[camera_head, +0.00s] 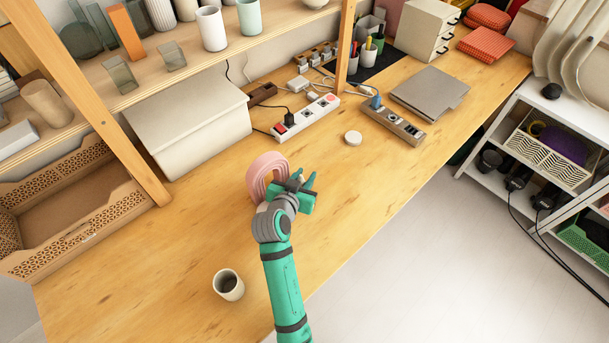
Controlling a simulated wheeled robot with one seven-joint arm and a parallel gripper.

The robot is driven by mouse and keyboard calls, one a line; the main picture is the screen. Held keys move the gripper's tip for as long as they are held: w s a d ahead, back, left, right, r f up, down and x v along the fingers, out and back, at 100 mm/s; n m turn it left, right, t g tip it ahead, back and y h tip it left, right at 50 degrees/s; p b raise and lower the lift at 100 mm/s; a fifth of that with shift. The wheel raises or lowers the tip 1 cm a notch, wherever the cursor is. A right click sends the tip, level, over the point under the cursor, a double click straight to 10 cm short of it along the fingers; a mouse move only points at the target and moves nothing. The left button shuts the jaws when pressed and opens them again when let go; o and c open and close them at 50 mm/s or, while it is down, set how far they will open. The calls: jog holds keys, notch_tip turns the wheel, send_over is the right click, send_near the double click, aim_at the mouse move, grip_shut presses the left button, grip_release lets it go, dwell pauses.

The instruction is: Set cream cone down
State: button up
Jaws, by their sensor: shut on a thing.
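My gripper (306,184) is over the wooden desk, at the end of my green arm. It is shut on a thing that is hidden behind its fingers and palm. I cannot make out a cream cone in this view. A pink arch (262,172) stands right beside the gripper on its left; I cannot tell if they touch.
The wooden desk (205,220) is clear left of my arm, except for a white cup (221,284). A white disc (352,138), power strips (304,118) and a grey laptop (428,93) lie farther back. A shelf post (130,150) and wooden tray (75,237) stand left.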

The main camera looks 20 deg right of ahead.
jog(key=o, duration=1)
jog(key=shift+o, duration=0.2)
jog(key=shift+r, duration=0.1)
jog(key=v, duration=1.2)
